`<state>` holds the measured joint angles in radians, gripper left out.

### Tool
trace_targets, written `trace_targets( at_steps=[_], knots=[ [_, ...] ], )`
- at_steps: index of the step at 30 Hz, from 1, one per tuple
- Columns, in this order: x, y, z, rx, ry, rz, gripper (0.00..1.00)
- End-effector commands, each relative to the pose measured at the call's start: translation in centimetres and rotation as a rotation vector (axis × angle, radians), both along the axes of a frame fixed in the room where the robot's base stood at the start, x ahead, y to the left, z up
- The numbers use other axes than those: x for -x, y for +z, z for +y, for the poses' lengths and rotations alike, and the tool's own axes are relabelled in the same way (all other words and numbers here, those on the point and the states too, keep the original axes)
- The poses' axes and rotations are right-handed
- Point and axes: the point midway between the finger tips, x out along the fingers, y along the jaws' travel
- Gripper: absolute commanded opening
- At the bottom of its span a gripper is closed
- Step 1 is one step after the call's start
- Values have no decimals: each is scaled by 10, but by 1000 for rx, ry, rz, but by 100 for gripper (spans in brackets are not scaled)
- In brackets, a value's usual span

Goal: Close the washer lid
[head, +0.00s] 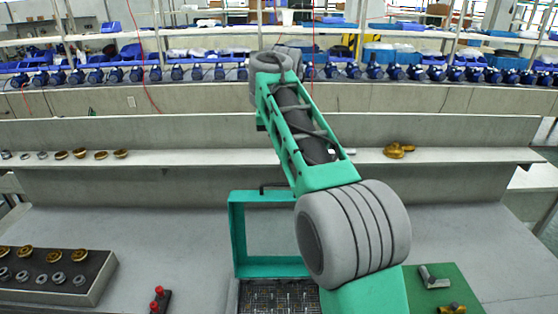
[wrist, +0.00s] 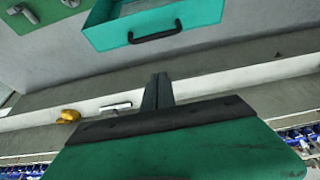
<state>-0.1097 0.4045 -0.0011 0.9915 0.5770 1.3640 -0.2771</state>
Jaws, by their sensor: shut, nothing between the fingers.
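The washer lid (head: 238,238) is a green frame with a window, standing raised at the back of the washer (head: 275,297), whose dark mesh interior with upright pins shows below it. Its black handle (head: 272,187) is on the top edge. My arm covers the lid's right part in the head view. In the wrist view the lid (wrist: 200,14) is at the top with its handle (wrist: 155,33) facing my gripper. My gripper (wrist: 159,77) is shut and empty, apart from the handle. The head view does not show its fingers.
A tray (head: 92,292) of brass and steel parts is at left, beside a red-button box (head: 160,300). A green mat (head: 445,283) with fittings is at right. A ledge (head: 200,157) with brass parts runs behind the lid. The bench between tray and washer is mostly clear.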

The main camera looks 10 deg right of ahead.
Motion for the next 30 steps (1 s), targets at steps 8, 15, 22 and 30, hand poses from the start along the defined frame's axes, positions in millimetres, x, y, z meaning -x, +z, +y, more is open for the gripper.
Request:
trace_targets(
  at_steps=[8,15,22,30],
  knots=[
    [-15,-40,-1,-2,1,-1,0],
    [-33,-87,-4,-2,2,-2,0],
    [-11,-94,1,-2,3,-5,0],
    [2,-93,3,-2,1,-4,0]
  ],
)
